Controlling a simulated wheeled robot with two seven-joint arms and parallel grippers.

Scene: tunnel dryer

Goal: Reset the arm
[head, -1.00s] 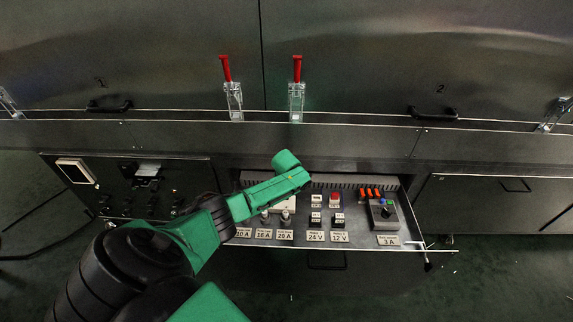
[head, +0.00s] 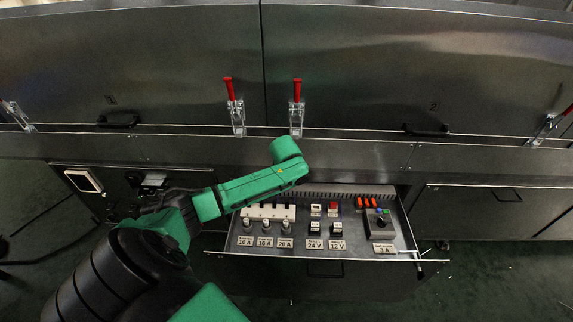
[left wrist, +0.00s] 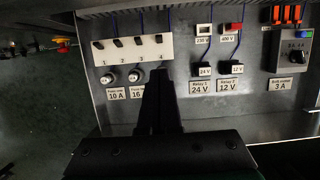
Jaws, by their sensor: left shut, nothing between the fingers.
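My left arm, green and black, comes in from the left in the head view. Its rounded green wrist end (head: 286,150) is above the back edge of the open drawer (head: 405,222); the fingers are hidden there. In the left wrist view my left gripper (left wrist: 159,76) is shut and empty. Its dark fingers point into the drawer, in front of the 16 A and 20 A fuse places, and cover part of them. The fingers appear apart from the parts, though the exact gap cannot be told. My right gripper is not in view.
The drawer holds a white switch block (head: 268,212), several fuses, two relays (head: 318,229) and a grey box with a knob (head: 381,221). Above stand the dryer's steel doors with red-handled latches (head: 297,92). A control panel (head: 130,183) is at left, partly behind my arm.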

